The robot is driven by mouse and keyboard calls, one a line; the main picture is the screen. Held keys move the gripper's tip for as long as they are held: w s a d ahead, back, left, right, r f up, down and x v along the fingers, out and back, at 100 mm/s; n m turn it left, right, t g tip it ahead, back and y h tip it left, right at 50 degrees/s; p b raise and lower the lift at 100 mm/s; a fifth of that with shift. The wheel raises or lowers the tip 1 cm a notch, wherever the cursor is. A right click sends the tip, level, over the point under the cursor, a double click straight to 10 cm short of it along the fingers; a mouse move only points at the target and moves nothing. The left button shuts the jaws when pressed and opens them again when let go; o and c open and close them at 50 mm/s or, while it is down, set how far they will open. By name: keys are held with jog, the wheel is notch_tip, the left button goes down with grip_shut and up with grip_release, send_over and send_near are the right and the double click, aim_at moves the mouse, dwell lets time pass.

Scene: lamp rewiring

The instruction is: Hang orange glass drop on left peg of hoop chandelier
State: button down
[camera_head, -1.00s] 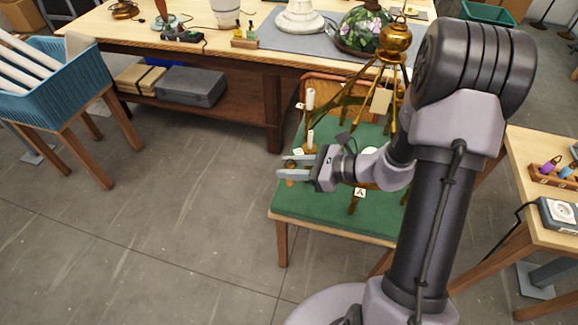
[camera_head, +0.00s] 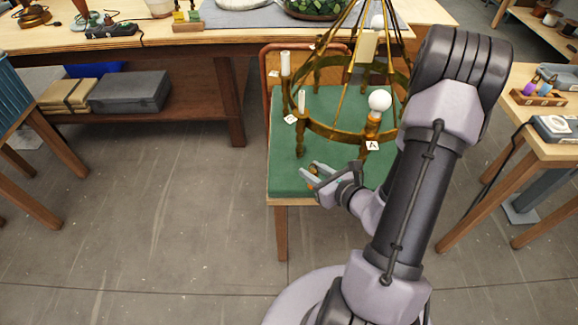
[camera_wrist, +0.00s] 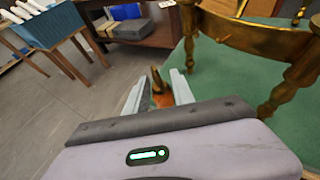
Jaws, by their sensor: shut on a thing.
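My gripper (camera_head: 309,174) is over the front of the green seat, in front of and below the chandelier's hoop. It is shut on the orange glass drop (camera_wrist: 162,98), which shows between the fingers in the wrist view (camera_wrist: 158,78); only a small orange bit of the drop (camera_head: 312,184) shows in the head view. The brass hoop chandelier (camera_head: 335,132) stands on the seat, with candle sleeves, a round white bulb and lettered tags. Its hoop and a leg (camera_wrist: 262,40) are right of the drop, apart from it. I cannot make out the left peg clearly.
The green-seated chair (camera_head: 285,186) bears the chandelier. A workbench (camera_head: 215,40) stands behind, with a grey case (camera_head: 130,92) on its lower shelf. A side table (camera_head: 535,85) is at the right. The floor left of the chair is clear.

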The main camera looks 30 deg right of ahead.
jog(key=w+d, duration=0.4)
jog(key=d, duration=0.3)
jog(key=shift+w+d+f+p, duration=0.25)
jog(key=shift+w+p, duration=0.05)
jog(key=shift+w, duration=0.05)
dwell(0.6)
